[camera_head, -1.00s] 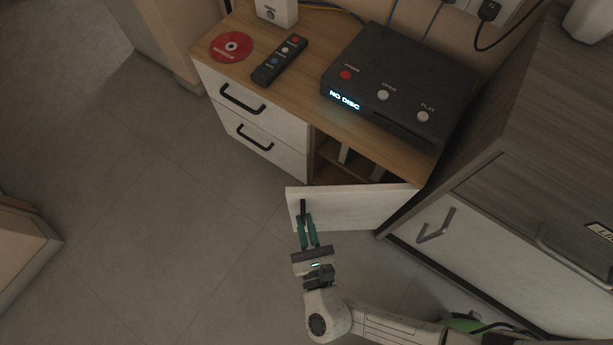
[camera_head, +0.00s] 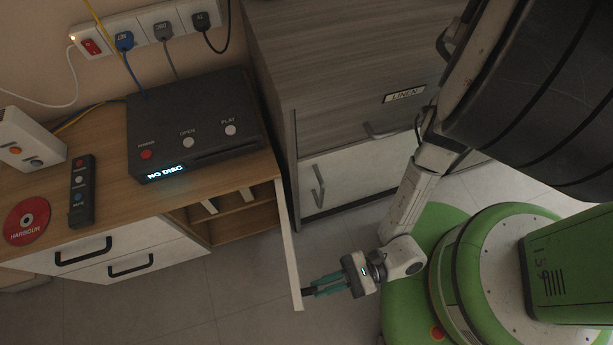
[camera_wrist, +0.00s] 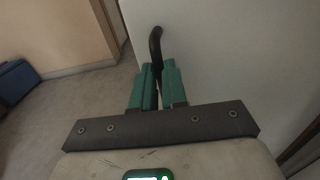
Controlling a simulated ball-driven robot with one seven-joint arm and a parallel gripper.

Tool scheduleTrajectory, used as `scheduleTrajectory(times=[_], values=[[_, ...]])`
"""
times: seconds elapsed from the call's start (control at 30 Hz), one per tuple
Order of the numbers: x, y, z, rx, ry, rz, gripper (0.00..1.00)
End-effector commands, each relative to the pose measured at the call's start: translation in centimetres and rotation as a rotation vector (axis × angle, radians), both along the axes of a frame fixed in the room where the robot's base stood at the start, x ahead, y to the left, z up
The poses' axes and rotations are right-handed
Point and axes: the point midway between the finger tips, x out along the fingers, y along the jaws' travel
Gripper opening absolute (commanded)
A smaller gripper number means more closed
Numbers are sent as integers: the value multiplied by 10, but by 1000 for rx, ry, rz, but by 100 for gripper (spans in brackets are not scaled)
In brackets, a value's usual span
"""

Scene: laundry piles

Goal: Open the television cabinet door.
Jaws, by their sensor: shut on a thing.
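The television cabinet (camera_head: 105,205) has a wooden top and white fronts. Its white door (camera_head: 289,245) stands wide open, swung out from the right side and seen nearly edge-on in the head view. The open compartment (camera_head: 235,222) shows wooden shelving and pale upright pieces. My gripper (camera_head: 314,290) is at the door's outer end, its green fingers shut on the dark door handle (camera_head: 306,292). The wrist view shows the handle (camera_wrist: 156,45) rising from between the fingers, beside the pale door face (camera_wrist: 230,60).
A black disc player (camera_head: 190,125), a remote (camera_head: 82,190) and a red disc (camera_head: 27,220) lie on the cabinet top. Two drawers with black handles are left of the compartment. A grey linen cabinet (camera_head: 340,70) stands close at right. Floor in front is clear.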

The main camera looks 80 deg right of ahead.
Motion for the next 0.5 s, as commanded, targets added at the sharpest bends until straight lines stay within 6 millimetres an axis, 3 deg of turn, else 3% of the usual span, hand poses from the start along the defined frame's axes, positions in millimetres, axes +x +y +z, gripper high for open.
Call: scheduleTrajectory(times=[0.5], values=[[-11, -13, 0, -1, 0, -15, 0]])
